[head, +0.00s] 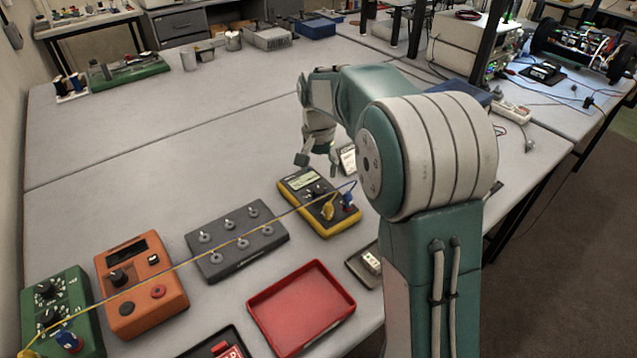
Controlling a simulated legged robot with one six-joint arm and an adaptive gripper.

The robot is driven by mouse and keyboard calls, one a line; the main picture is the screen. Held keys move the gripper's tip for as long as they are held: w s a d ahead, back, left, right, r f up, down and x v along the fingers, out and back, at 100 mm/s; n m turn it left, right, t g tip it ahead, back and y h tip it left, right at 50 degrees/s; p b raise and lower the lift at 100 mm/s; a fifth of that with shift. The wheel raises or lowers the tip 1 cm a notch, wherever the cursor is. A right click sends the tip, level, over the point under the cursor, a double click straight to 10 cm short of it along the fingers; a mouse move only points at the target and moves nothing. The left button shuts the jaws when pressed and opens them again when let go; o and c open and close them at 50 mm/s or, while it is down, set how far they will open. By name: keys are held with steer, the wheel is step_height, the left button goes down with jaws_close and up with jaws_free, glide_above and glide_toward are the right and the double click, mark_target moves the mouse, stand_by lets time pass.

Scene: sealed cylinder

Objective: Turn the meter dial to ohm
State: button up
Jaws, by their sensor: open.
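The meter (318,201) is a yellow and black handheld multimeter lying face up near the front of the table. Its pale display is toward the back left, and its dial (317,193) is a dark knob in the middle of the face. The dial's setting is too small to read. A yellow plug and a blue plug sit at the meter's front end. My gripper (316,159) hangs above the table just behind the meter, fingers apart and pointing down, apart from the dial. It appears empty.
A grey box with several terminals (237,240), an orange box (140,284) and a green box (62,311) stand left of the meter. A yellow lead runs across them. A red tray (300,306) lies in front. The table behind is largely clear.

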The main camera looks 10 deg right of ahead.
mark_target(319, 191)
step_height(319, 191, up, 6)
steer(key=shift+f, duration=0.25)
steer(key=s+r+n+t, duration=0.2)
steer(key=s+r, duration=0.1)
steer(key=s, duration=0.5)
steer(key=s+r+n+t, duration=0.1)
steer(key=s+r, duration=0.2)
steer(key=s, duration=0.5)
steer(key=s+f+n+t, duration=0.2)
steer(key=s+f+n, duration=0.1)
steer(key=s, duration=1)
steer(key=shift+s+f+t, duration=0.15)
steer(key=shift+f+t, duration=0.15)
